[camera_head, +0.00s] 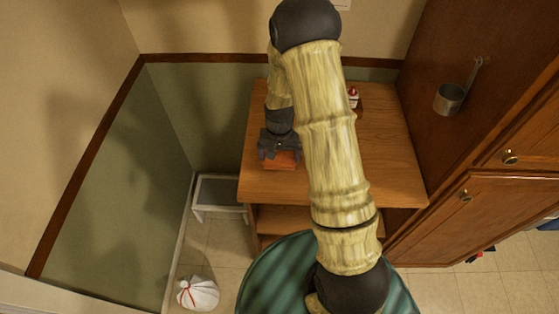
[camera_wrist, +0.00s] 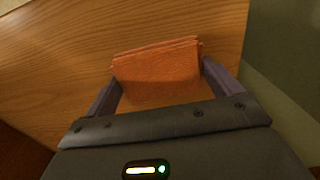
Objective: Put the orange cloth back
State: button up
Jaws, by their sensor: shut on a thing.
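The folded orange cloth (camera_wrist: 157,75) is between the two fingers of my gripper (camera_wrist: 160,90) in the wrist view. My gripper is shut on it. In the head view the cloth (camera_head: 281,160) shows below my gripper (camera_head: 280,152), over the left front part of the wooden counter (camera_head: 385,135). The wood fills the background behind the cloth in the wrist view. I cannot tell whether the cloth touches the wood. My arm hides the middle of the counter.
A red and white bottle (camera_head: 353,96) stands at the back of the counter. A metal cup (camera_head: 449,98) hangs on the cabinet side at the right. A small white-framed stool (camera_head: 218,196) and a tied white bag (camera_head: 198,293) are on the floor at the left.

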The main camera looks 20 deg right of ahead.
aim_at(279, 157)
jog(key=shift+f+p, duration=0.45)
jog(key=shift+f, duration=1.35)
jog(key=shift+f, duration=0.2)
jog(key=o, duration=0.7)
jog(key=shift+r, duration=0.1)
notch_tip(279, 157, up, 12)
jog(key=b, duration=0.3)
jog(key=shift+r, duration=0.1)
